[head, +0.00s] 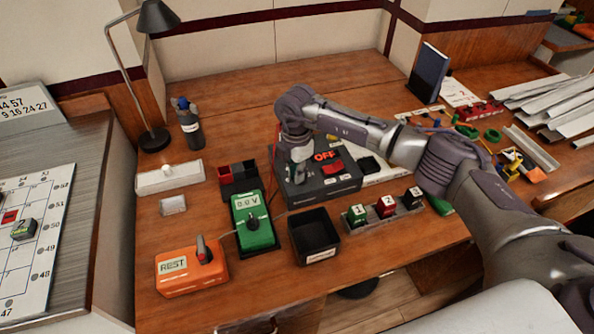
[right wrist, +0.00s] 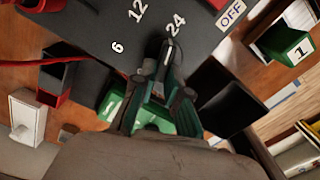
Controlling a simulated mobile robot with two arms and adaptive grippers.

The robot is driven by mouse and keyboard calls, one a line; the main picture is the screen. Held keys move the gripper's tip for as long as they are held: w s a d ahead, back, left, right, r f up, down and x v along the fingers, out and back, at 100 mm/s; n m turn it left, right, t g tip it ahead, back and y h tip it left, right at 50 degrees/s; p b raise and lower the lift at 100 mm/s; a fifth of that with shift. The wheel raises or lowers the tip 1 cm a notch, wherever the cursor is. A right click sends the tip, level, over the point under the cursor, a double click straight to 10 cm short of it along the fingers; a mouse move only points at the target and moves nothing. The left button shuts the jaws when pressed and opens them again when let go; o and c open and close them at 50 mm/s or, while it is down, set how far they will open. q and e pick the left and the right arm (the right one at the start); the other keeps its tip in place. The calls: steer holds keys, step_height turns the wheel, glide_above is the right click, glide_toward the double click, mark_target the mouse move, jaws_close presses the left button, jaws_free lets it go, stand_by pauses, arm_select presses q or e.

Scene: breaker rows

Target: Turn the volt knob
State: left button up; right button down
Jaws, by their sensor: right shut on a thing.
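The volt knob (right wrist: 170,49) is a black knob with a white line, on the top of a dark power box (head: 322,188). The numbers 6, 12 and 24 are printed around it; in the right wrist view the white line points close to 24. My right gripper (head: 299,172) is shut on the knob from above, and its two fingers (right wrist: 160,85) flank the knob. In the head view the gripper hides the knob. The box shows a red OFF sign and a red switch (head: 333,166). My left gripper is not in view.
A green meter (head: 254,238) reading 0.0 V and an orange box (head: 190,272) marked REST stand at the front left. A black tray (head: 314,237) and numbered breakers (head: 387,207) sit in front of the power box.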

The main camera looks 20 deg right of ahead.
steer(key=shift+w+r+m, duration=0.1)
steer(key=shift+w+m, duration=0.05)
steer(key=shift+m, duration=0.35)
steer(key=c, duration=1.2)
jaws_free()
step_height(320, 180, up, 12)
